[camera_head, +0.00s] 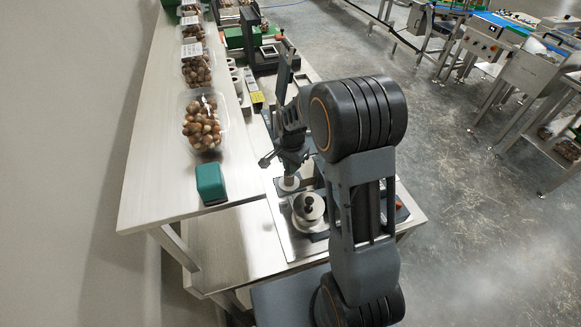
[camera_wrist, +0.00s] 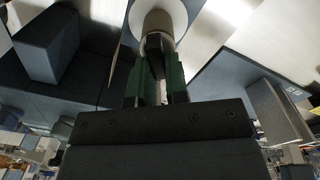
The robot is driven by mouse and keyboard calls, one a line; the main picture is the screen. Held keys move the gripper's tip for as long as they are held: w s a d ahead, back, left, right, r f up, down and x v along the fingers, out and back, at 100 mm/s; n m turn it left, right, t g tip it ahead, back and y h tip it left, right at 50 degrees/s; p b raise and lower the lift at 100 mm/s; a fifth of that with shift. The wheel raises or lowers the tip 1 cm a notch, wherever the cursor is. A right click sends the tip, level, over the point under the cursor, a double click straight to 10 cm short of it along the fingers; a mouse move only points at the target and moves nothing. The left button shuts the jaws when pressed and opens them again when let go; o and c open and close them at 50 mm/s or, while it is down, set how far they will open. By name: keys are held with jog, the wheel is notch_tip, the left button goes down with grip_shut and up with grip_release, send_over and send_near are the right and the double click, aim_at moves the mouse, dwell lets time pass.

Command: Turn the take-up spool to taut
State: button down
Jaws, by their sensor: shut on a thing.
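My gripper (camera_wrist: 155,82) points at a spool (camera_wrist: 158,18) with a tan core and a pale round flange in the wrist view. Its green-padded fingers are shut on the spool's near end, at a dark narrow part between them. In the head view my gripper (camera_head: 289,165) is over a pale round spool (camera_head: 288,184) on the metal plate. Its fingertips are too small there to make out. I cannot read the film's tension.
A teal block (camera_head: 210,183) and clear clamshell trays of nuts (camera_head: 204,125) stand on the pale bench (camera_head: 150,200) to the left. A dark machine frame (camera_head: 262,55) rises behind my gripper. Open concrete floor (camera_head: 480,215) lies to the right.

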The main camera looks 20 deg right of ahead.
jog(key=m, duration=0.2)
jog(key=m+b, duration=0.1)
jog(key=m, duration=0.3)
jog(key=shift+s+d+b, duration=0.1)
jog(key=shift+s+b, duration=0.2)
jog(key=shift+b, duration=0.1)
jog(key=shift+m, duration=0.4)
jog(key=c, duration=1.1)
grip_release()
jog(key=shift+r, duration=0.15)
notch_tip(320, 180, up, 14)
jog(key=shift+f+b, duration=0.2)
jog(key=shift+b, duration=0.4)
